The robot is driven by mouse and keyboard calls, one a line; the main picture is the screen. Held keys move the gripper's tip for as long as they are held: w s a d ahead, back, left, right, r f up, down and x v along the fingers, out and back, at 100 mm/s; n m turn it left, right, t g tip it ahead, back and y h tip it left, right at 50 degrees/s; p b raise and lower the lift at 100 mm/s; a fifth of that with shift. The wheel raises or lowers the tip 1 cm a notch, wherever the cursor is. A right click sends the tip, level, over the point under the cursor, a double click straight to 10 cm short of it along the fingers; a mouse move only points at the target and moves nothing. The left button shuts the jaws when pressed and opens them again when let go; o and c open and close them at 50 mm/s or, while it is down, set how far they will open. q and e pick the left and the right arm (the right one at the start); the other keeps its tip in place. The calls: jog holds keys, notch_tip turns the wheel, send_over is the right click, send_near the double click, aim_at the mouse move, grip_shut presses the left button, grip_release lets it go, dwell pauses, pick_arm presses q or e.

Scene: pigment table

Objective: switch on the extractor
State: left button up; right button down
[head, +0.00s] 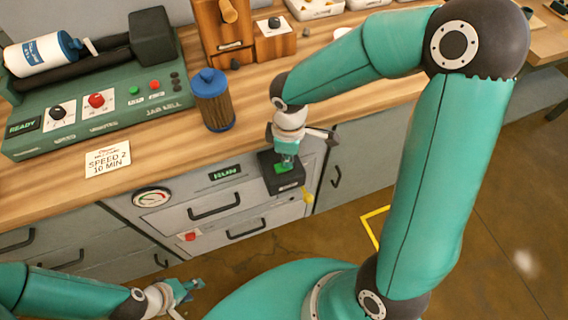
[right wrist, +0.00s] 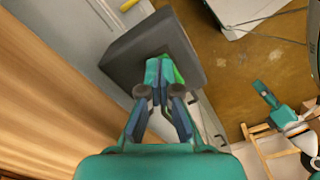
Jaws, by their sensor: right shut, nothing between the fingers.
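A dark box (head: 293,187) with a green button (head: 282,168) on its face sits at the cabinet front, just below the table edge. My right gripper (head: 287,159) is shut and empty, its fingertips at the green button. In the right wrist view, the shut fingertips (right wrist: 158,75) overlap the dark box (right wrist: 130,60), with the green button (right wrist: 177,72) showing beside them. They look touching or very close; I cannot tell if the button is pressed. No label on the box is readable. My left gripper (head: 183,298) is open and empty, low at the bottom left.
The cabinet front has a round gauge (head: 152,197), a small display (head: 227,173) and drawer handles (head: 215,206). On the table stand a green jar mill (head: 110,108), a blue-lidded jar (head: 212,100) and a card (head: 108,158). A yellow part (head: 307,195) is beside the box.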

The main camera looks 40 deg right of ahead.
jog(key=shift+r+p, duration=2.8)
jog(key=shift+r, duration=0.7)
pick_arm(q)
notch_tip(320, 180, up, 6)
jog(key=shift+f, duration=0.2)
